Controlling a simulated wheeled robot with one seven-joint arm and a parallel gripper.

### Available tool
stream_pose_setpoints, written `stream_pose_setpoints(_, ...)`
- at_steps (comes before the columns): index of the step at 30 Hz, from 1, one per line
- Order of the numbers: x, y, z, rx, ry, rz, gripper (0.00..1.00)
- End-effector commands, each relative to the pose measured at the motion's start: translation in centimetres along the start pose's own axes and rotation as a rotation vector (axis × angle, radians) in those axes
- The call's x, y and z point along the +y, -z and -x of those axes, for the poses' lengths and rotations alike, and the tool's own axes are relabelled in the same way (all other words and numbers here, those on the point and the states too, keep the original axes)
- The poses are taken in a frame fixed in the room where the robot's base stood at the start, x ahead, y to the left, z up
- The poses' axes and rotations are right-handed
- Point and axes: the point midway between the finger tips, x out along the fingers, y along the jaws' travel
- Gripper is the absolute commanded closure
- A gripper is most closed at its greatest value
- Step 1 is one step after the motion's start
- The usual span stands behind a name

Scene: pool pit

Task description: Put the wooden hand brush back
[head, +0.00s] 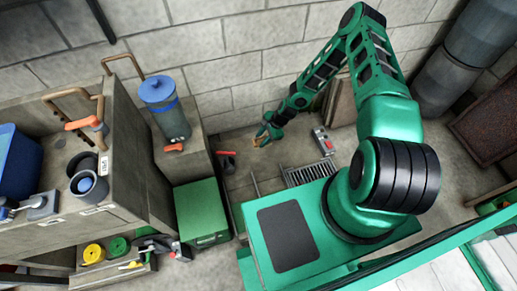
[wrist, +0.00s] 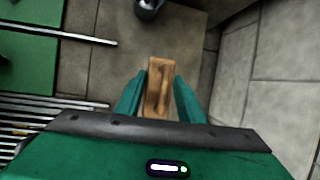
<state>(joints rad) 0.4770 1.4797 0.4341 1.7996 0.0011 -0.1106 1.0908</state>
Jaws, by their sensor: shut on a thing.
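My gripper (head: 265,133) is low over the floor near the back wall, at the end of my outstretched green arm. In the wrist view my gripper (wrist: 159,92) has its two green fingers on either side of the wooden hand brush (wrist: 158,75) and is shut on it. The brush shows as a brown wooden block with a long darker groove, pointing away from the palm. In the head view the brush is too small to make out clearly. Its bristles cannot be seen.
A red-and-black tool (head: 226,158) lies on the floor left of my gripper. A blue-lidded canister (head: 163,106) stands on a block above a green box (head: 203,212). A workbench (head: 125,158) is left.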

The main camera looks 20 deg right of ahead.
Motion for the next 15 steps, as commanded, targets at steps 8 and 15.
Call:
stream_pose_setpoints(8, 0.8, 1.3, -3.4, 0.004, 0.007, -0.022, 0.97)
stream_pose_setpoints(15, 1.1, 2.1, -5.8, 0.004, 0.006, -0.017, 0.97)
